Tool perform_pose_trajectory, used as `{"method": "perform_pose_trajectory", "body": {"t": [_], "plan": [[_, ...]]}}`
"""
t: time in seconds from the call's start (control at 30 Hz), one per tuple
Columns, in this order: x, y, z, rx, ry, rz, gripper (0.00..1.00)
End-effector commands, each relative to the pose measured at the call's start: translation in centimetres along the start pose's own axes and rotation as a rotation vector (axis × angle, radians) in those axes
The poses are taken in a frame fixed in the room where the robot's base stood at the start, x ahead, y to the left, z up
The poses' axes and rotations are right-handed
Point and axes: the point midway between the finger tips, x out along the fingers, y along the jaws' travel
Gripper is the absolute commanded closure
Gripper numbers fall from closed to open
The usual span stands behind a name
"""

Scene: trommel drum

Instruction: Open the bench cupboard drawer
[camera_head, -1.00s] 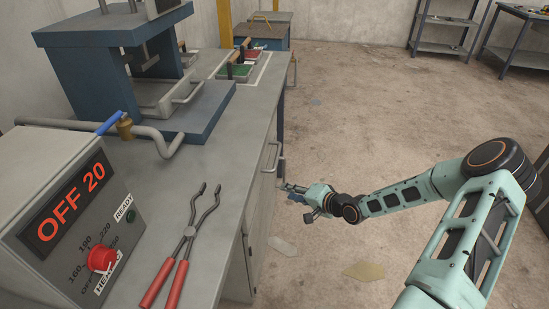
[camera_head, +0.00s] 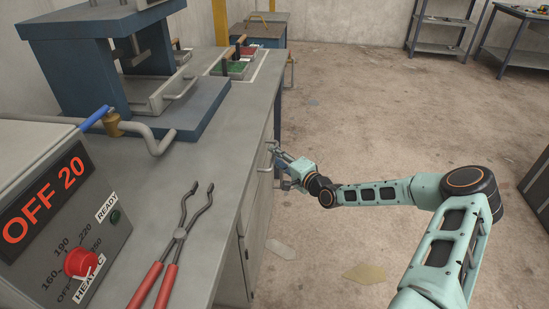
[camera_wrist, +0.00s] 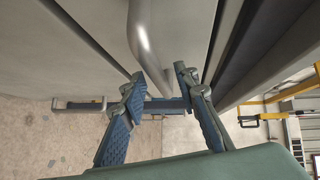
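The bench cupboard (camera_head: 241,222) stands under the grey worktop. A metal bar handle (camera_head: 268,158) sits on its front near the top, and my gripper (camera_head: 278,160) is right beside it. In the wrist view the curved handle (camera_wrist: 143,38) comes down from the top, and its lower end reaches the space between the blue-padded fingertips of my gripper (camera_wrist: 159,74). The fingers are apart. I cannot tell whether either finger touches the bar. The cupboard front looks closed; its drawer seams are hard to see from here.
Red-handled tongs (camera_head: 178,245) lie on the worktop (camera_head: 222,150) beside a heater control box (camera_head: 70,225). A blue press (camera_head: 110,65) stands behind. A second, horizontal bar (camera_wrist: 80,105) shows beyond the fingers in the wrist view. The floor (camera_head: 370,120) to the right is mostly clear.

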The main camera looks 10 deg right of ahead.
Motion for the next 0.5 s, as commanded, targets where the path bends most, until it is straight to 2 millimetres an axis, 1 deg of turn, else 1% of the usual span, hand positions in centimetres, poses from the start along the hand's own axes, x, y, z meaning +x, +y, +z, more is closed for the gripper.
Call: {"method": "perform_pose_trajectory", "body": {"t": [0.03, 0.13, 0.4, 0.43, 0.5], "plan": [[0.50, 0.06, 0.08, 0.000, -0.001, 0.000, 0.72], [1.01, 0.03, 0.03, 0.000, 0.000, 0.000, 0.72], [1.16, -0.02, 0.05, 0.001, -0.001, 0.001, 0.72], [1.15, -0.01, 0.05, 0.001, -0.001, 0.001, 0.73], [1.15, -0.01, 0.04, 0.001, -0.001, 0.001, 0.81]]}}
